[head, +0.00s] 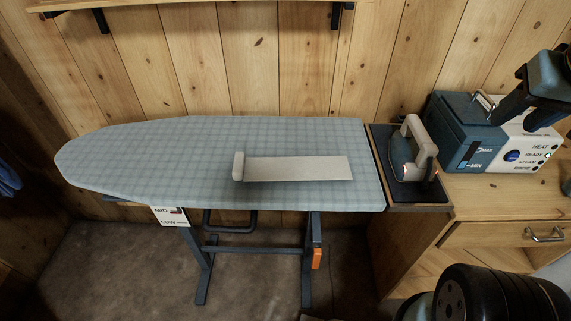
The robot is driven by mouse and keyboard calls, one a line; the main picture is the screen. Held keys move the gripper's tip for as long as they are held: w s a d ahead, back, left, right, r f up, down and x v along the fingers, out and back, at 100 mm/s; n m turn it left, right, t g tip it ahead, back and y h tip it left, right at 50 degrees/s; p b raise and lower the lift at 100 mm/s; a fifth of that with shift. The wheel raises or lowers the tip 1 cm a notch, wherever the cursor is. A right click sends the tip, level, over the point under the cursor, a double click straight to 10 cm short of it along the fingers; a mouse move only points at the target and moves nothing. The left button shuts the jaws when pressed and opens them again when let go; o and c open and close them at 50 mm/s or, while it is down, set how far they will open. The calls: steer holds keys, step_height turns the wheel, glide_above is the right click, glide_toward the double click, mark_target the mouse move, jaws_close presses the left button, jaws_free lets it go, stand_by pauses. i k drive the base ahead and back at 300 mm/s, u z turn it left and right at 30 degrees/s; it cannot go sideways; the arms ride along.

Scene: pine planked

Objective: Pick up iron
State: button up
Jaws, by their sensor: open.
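The iron (413,150) has a pale handle and a dark body. It sits on a dark rest pad (432,194) at the right end of the ironing board (130,160). My gripper (522,118) is at the upper right, its two dark fingers apart and pointing down-left. It is empty, to the right of the iron and in front of the blue-and-white steam station (465,125), partly covering it. The iron's handle is clear of the gripper.
A flat pale board with a raised block (295,168) lies on the ironing board. A wooden cabinet with a drawer (500,235) stands at the right, with some bare top. A wooden shelf (200,2) on dark brackets is above. The plank wall closes the back.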

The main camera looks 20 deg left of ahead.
mark_target(409, 155)
steer(key=z, duration=0.75)
steer(key=i, duration=0.1)
steer(key=u, duration=2.75)
steer(key=k, duration=0.75)
steer(key=z, duration=0.45)
steer(key=i, duration=1)
steer(key=z, duration=0.1)
